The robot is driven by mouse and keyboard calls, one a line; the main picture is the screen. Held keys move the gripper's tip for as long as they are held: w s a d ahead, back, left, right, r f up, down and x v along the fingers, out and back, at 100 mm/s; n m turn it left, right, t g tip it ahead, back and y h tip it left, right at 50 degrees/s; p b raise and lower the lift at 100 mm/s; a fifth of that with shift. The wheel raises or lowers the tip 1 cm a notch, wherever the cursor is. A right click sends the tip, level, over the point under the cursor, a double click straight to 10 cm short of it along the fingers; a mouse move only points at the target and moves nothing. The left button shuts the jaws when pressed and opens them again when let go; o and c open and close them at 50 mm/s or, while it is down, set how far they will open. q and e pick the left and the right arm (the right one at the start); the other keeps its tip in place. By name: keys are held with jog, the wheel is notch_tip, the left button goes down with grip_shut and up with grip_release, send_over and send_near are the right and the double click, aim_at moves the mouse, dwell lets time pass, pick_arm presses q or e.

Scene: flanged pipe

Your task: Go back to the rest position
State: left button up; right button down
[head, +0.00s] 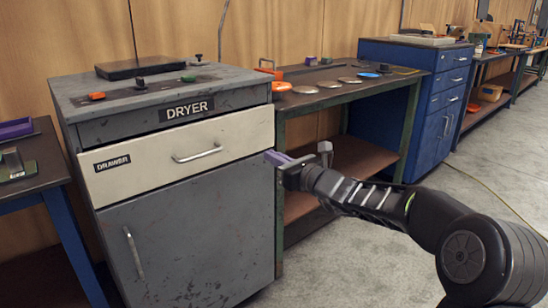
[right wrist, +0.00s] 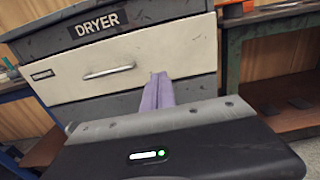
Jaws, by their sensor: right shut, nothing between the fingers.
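My right gripper (head: 276,158) is in front of the right side of the dryer cabinet (head: 200,235), near the right end of its cream drawer (head: 225,152). Its pale purple fingers (right wrist: 158,93) are together and hold nothing. In the right wrist view they point toward the cabinet front, to the right of the drawer handle (right wrist: 108,72) and apart from it. The drawer looks shut or nearly so. My right arm reaches in from the lower right of the head view. My left gripper is not in view.
A workbench (head: 340,92) with several round discs stands right of the dryer. A blue drawer cabinet (head: 435,110) is beyond it. A table with a purple bin (head: 16,129) is at the left. Grey floor is open at the right, with a yellow cable (head: 490,190) across it.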

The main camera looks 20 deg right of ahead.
dwell(0.5)
